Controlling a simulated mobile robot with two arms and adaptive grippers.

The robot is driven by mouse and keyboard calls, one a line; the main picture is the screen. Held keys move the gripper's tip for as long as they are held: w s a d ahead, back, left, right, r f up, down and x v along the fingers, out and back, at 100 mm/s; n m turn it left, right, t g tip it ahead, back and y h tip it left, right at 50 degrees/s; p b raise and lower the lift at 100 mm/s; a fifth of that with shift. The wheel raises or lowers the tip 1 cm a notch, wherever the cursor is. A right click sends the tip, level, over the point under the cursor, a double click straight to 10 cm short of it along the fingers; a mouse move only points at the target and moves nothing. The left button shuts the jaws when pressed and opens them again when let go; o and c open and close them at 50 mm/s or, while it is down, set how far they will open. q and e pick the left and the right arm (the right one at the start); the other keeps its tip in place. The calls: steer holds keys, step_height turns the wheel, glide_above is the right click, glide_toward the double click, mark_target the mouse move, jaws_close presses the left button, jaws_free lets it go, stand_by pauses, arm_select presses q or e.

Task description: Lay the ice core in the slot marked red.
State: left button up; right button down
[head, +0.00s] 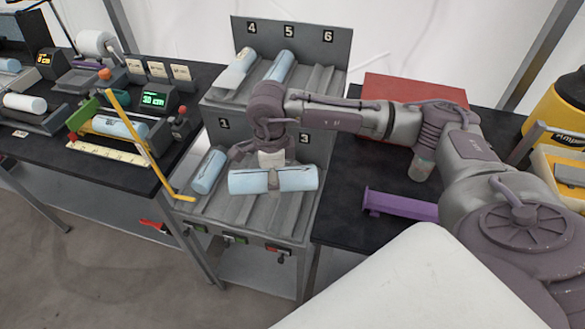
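A pale blue ice core (245,182) with a dark line along it lies level and crosswise over the lower tier of the grey slotted rack (240,215). My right gripper (272,178) comes down on its middle from above, with a finger against its near side, and appears shut on it. I cannot tell whether the core touches the ridges below. My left gripper is not in view.
Another core (208,172) lies in the lower tier's left slot. Two cores (281,66) lie in the upper tier under numbers 4 and 5. A yellow bent bar (137,127) stands at the left bench. A purple trough (400,205) lies on the right table.

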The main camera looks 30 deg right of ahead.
steer(key=w+d+f+m, duration=0.3)
steer(key=m, duration=0.7)
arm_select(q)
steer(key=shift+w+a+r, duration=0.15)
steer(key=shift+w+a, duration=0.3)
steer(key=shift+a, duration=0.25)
arm_select(e)
steer(key=m, duration=1.2)
glide_above(293, 197)
step_height(293, 197, down, 5)
steer(key=shift+w+a+r, duration=0.1)
steer(key=shift+w+r, duration=0.05)
arm_select(q)
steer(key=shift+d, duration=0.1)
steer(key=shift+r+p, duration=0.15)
steer(key=shift+p, duration=0.15)
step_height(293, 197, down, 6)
steer(key=b, duration=0.6)
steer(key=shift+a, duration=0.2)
arm_select(e)
steer(key=shift+f, duration=4.2)
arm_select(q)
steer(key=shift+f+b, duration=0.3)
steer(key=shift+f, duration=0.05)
arm_select(e)
steer(key=shift+f, duration=0.3)
steer(key=shift+c, duration=1)
jaws_free()
